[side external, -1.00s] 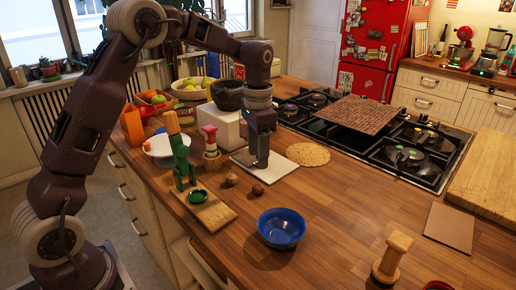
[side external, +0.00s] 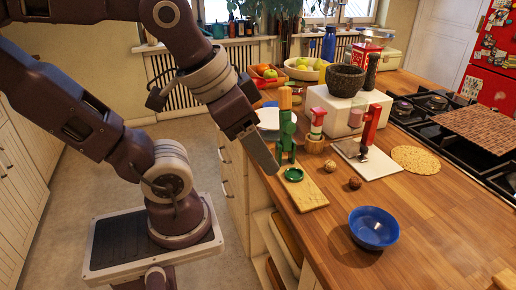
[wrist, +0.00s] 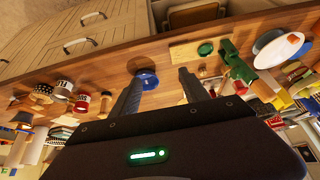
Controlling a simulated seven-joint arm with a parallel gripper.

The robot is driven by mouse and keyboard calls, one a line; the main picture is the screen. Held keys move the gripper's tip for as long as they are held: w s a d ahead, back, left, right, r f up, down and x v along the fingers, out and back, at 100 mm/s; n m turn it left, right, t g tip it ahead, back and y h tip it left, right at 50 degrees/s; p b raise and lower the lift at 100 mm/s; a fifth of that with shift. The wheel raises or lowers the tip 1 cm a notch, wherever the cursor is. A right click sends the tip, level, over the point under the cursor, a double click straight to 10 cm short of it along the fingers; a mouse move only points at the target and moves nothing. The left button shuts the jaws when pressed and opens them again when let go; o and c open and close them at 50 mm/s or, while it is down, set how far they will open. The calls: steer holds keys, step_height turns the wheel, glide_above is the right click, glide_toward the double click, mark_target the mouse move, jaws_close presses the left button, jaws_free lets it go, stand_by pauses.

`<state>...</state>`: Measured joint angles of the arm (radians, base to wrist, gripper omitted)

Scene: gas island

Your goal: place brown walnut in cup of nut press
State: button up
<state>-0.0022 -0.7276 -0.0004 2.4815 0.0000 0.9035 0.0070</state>
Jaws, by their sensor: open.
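The green nut press (side external: 287,135) with a wooden handle stands on a small wooden board, its green cup (side external: 293,175) at the near side. The cup looks empty. Two brown walnuts lie on the counter right of the board: a lighter one (side external: 330,166) and a darker one (side external: 355,183). My gripper (side external: 270,168) is left of the press near the counter edge, seen side-on in the side view. In the wrist view my gripper (wrist: 160,76) has its fingers spread with nothing held between them. The cup also shows there (wrist: 205,49).
A blue bowl (side external: 373,228) stands in front of the walnuts. A white board (side external: 368,160) with a red-handled tool (side external: 371,128), a mortar (side external: 345,80) and a red-and-white item (side external: 317,122) stand behind. The front counter right of the bowl is mostly clear.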

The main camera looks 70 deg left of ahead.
steer(key=shift+s+f, duration=0.2)
steer(key=shift+s, duration=0.05)
steer(key=n+g, duration=0.5)
steer(key=n, duration=1.2)
glide_above(356, 181)
steer(key=s, duration=0.2)
step_height(356, 181, down, 11)
steer(key=shift+n+g, duration=0.3)
steer(key=shift+n, duration=0.2)
steer(key=f, duration=0.3)
steer(key=w+f, duration=0.1)
steer(key=f, duration=0.4)
steer(key=shift+w+f, duration=0.3)
steer(key=shift+w, duration=0.1)
steer(key=shift+f, duration=0.35)
jaws_close()
